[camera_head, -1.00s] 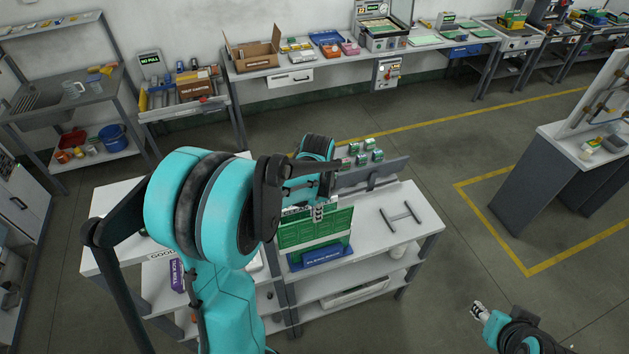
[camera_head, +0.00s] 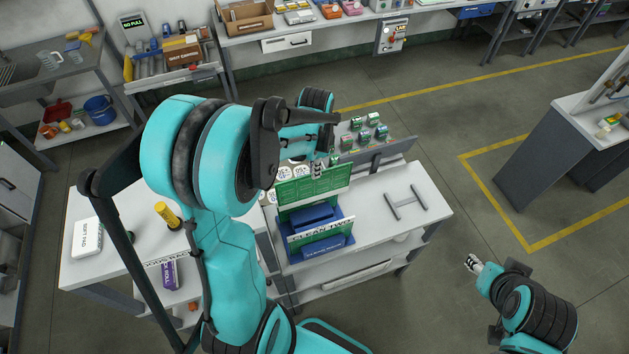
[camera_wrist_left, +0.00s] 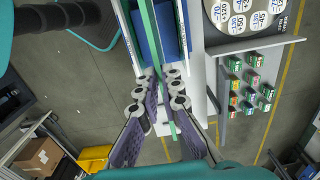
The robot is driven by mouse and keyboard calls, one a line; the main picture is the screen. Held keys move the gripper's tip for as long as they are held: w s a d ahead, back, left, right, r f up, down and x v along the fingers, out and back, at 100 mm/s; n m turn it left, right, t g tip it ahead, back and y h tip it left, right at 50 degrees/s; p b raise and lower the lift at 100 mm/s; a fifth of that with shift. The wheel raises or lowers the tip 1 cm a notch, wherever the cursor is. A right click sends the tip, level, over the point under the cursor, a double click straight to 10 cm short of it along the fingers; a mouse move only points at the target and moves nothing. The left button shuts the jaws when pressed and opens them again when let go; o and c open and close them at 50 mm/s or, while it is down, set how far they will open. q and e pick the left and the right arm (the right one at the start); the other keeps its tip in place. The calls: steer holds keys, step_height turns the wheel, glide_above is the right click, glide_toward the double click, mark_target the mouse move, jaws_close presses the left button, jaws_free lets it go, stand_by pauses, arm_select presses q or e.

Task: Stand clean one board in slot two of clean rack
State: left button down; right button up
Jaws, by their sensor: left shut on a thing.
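My left gripper (camera_head: 318,170) is shut on the top edge of a green board (camera_head: 312,187), which I take for clean one; I cannot read its label. The board is upright at the back of the blue clean rack (camera_head: 336,256). Whether its lower edge is in a slot is hidden. Another green board, labelled CLEAN TWO (camera_head: 322,236), stands at the rack's front. In the left wrist view the held board (camera_wrist_left: 146,18) is a thin green strip running between my fingers (camera_wrist_left: 158,98), beside the blue rack. My right gripper (camera_head: 473,264) is away at the right, with its opening unclear.
Small green-topped boxes (camera_head: 365,135) and a grey upright panel (camera_head: 385,155) are behind. A yellow cylinder (camera_head: 167,215) stands on the left bench.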

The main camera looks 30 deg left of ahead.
mark_target(315, 188)
arm_select(q)
steer(key=shift+f+b, duration=0.35)
steer(key=shift+f, duration=0.25)
steer(key=f+b, duration=0.7)
steer(key=shift+s+d+f+b, duration=0.15)
steer(key=shift+s+f+b, duration=0.1)
steer(key=shift+b, duration=0.1)
steer(key=shift+s+f, duration=0.1)
steer(key=shift+f, duration=0.05)
steer(key=shift+b, duration=0.3)
step_height(315, 188, down, 11)
steer(key=b, duration=1)
